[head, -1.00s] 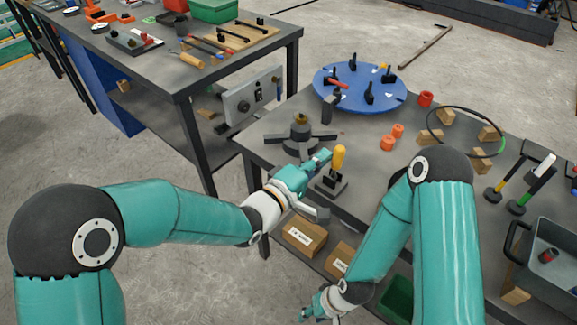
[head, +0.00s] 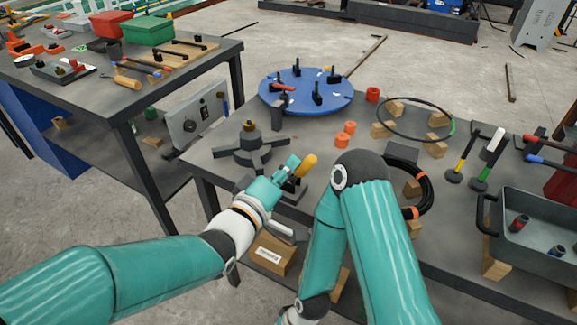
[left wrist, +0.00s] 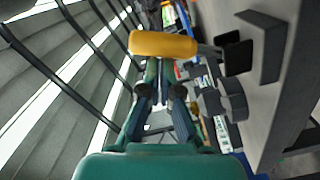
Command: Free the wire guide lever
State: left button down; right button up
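The lever with a yellow handle (head: 306,166) stands on a dark base (head: 291,188) at the near edge of the workbench. Its handle leans to the right. My left gripper (head: 290,168) is right beside the lever, on its left. In the left wrist view the yellow handle (left wrist: 163,44) lies crosswise beyond the fingertips (left wrist: 160,92), which are apart with nothing between them. Whether they touch the handle cannot be told. My right gripper (head: 292,317) hangs low at the bottom edge of the head view, mostly cut off.
A dark four-armed hub (head: 250,148) stands left of the lever. Behind are a blue turntable (head: 300,103) and orange rings (head: 344,134). A black coil (head: 427,190) and grey tray (head: 545,225) lie right. A labelled box (head: 270,254) sits below.

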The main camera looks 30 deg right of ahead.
dwell(0.3)
pick_arm(q)
jog(key=s+a+r, duration=0.2)
jog(key=a, duration=0.9)
jog(key=shift+a+p, duration=0.15)
jog(key=shift+p, duration=0.15)
